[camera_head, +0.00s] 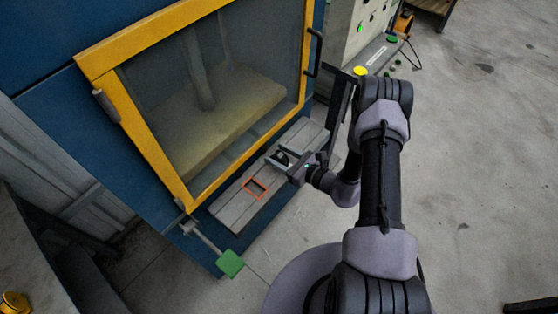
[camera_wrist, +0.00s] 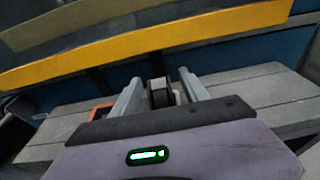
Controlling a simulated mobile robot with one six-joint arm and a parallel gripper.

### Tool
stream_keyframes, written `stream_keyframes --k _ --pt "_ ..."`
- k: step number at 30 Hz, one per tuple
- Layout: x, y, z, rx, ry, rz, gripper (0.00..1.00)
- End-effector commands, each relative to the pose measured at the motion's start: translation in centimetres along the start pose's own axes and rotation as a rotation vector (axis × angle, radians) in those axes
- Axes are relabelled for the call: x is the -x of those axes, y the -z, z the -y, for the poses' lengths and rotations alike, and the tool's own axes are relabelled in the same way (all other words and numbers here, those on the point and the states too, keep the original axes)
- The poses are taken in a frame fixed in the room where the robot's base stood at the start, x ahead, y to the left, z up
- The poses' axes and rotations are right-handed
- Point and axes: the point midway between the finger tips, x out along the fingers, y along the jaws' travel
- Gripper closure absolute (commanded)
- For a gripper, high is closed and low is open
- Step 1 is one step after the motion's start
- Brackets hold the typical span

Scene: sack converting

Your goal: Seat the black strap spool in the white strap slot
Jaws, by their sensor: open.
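The black strap spool (camera_wrist: 158,92) stands between the two fingers of my gripper (camera_wrist: 161,88) in the wrist view. The fingers are open, with a gap on each side of it. In the head view the dark spool (camera_head: 281,157) shows small at the tip of my gripper (camera_head: 283,160), over the grey plank ledge. A pale piece (camera_wrist: 177,91) shows just right of the spool in the wrist view; I cannot tell whether it is the white strap slot. The spool's base is hidden behind my gripper body.
An orange-red square frame (camera_head: 255,188) lies on the plank ledge (camera_head: 236,208), left of my gripper. A yellow-framed window (camera_head: 150,150) of the blue machine rises behind the ledge. A green paddle (camera_head: 230,263) sticks out at the front left. A control box stands at the back right.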

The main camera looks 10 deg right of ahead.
Motion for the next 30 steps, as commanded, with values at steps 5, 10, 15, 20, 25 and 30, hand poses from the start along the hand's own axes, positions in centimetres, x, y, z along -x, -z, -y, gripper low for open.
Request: stream_keyframes --k 5,10,15,20,25,30 --pt "0.0 0.0 0.0 0.000 -0.001 0.000 0.79" --pt "0.0 0.0 0.0 0.000 -0.001 0.000 1.00" --pt "0.0 0.0 0.0 0.000 -0.001 0.000 1.00" --pt "0.2 -0.7 0.0 0.001 -0.001 0.000 1.00" --pt "0.6 -3.0 0.0 0.001 -0.001 0.000 1.00" --pt "3.1 -3.4 -0.7 -0.005 0.002 -0.002 1.00"
